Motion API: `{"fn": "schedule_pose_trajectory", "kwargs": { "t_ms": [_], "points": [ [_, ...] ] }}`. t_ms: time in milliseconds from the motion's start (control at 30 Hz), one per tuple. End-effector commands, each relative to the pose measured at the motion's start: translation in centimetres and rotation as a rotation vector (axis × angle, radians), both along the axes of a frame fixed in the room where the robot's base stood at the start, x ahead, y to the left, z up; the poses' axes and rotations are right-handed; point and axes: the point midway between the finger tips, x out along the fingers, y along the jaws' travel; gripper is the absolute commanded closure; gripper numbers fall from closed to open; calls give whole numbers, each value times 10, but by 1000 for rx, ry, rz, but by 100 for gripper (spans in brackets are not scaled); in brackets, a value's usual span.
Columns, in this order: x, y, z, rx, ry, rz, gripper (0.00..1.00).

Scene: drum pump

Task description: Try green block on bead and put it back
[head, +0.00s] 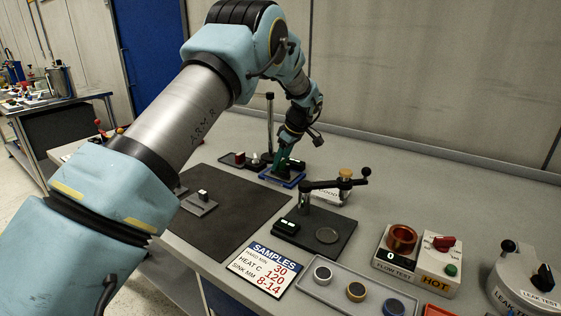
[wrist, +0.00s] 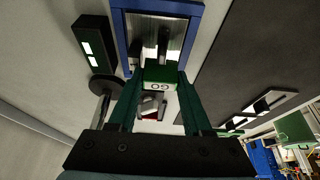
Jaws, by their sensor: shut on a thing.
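My gripper (wrist: 160,100) is shut on the green block (wrist: 160,77), which has light markings on its face and sits between the dark green fingertips. In the wrist view, a metal plate in a blue frame (wrist: 198,12) lies just beyond the block. A narrow raised bead (wrist: 163,42) runs along the plate toward the block. I cannot tell whether the block touches the bead. In the head view, my gripper (head: 283,163) points down over the blue-framed fixture (head: 292,183); the block is too small there to make out clearly.
A dark tray (head: 227,160) with small blocks stands left of the fixture. A post (head: 270,115) rises behind. The dark mat (head: 235,205) is mostly clear.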

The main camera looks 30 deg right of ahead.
Motion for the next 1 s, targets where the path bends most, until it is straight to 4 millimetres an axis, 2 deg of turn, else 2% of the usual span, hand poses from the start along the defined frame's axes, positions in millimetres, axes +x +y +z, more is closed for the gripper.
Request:
{"fn": "schedule_pose_trajectory", "kwargs": {
  "t_ms": [33, 1000],
  "points": [
    [-4, 3, -13, 11, 15, 1, 100],
    [-6, 2, -28, 8, 20, -1, 100]
  ]
}}
